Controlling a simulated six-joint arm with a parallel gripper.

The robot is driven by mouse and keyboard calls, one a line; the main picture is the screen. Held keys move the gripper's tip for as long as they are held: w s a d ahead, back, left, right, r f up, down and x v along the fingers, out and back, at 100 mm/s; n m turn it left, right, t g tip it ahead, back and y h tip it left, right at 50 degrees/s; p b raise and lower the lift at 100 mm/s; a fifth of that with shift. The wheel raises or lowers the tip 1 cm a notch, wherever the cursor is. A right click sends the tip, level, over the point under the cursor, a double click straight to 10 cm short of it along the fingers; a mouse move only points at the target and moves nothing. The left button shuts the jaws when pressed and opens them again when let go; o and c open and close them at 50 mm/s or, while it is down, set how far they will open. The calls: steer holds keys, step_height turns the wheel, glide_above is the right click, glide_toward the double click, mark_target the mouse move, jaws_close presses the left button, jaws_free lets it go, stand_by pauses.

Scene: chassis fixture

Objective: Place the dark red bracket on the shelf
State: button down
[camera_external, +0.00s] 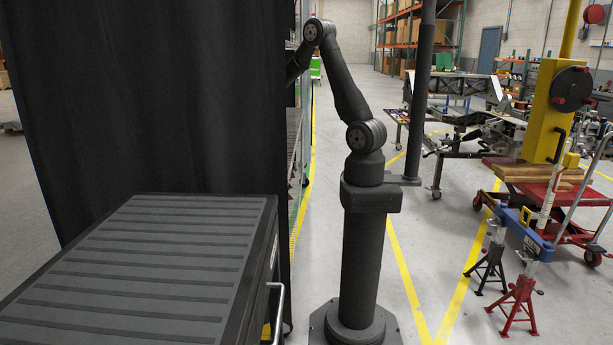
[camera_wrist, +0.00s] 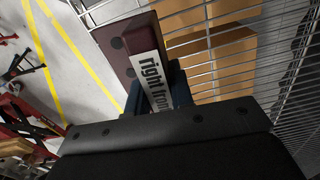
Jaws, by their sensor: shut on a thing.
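The dark red bracket (camera_wrist: 125,32), with a white label reading "right front", shows at the upper middle of the wrist view. My gripper (camera_wrist: 156,92) is shut on the bracket's near end, its dark fingers on either side of the label. The wire shelf (camera_wrist: 276,93) lies beyond and to the right of the bracket; I cannot tell whether they touch. In the external view a strip of the shelf rack (camera_external: 297,125) shows past the black curtain. The curtain hides my gripper and the bracket there.
Cardboard boxes (camera_wrist: 228,75) show behind the shelf wires. The black curtain (camera_external: 160,110) and a dark ribbed-top cabinet (camera_external: 140,260) stand left of my arm. Red and black jack stands (camera_external: 518,300) and a yellow press (camera_external: 545,120) stand to the right. Marked floor between is clear.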

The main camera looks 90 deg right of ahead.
steer(key=w, duration=0.1)
steer(key=w+a+f, duration=0.1)
steer(key=w+f, duration=0.1)
steer(key=w, duration=0.1)
steer(key=shift+a+f, duration=0.25)
steer(key=shift+a, duration=0.05)
steer(key=shift+f, duration=1.95)
steer(key=shift+f, duration=0.1)
steer(key=c, duration=1.3)
jaws_free()
steer(key=shift+s+f, duration=0.1)
steer(key=shift+o, duration=0.2)
step_height(320, 180, up, 8)
steer(key=shift+f, duration=0.15)
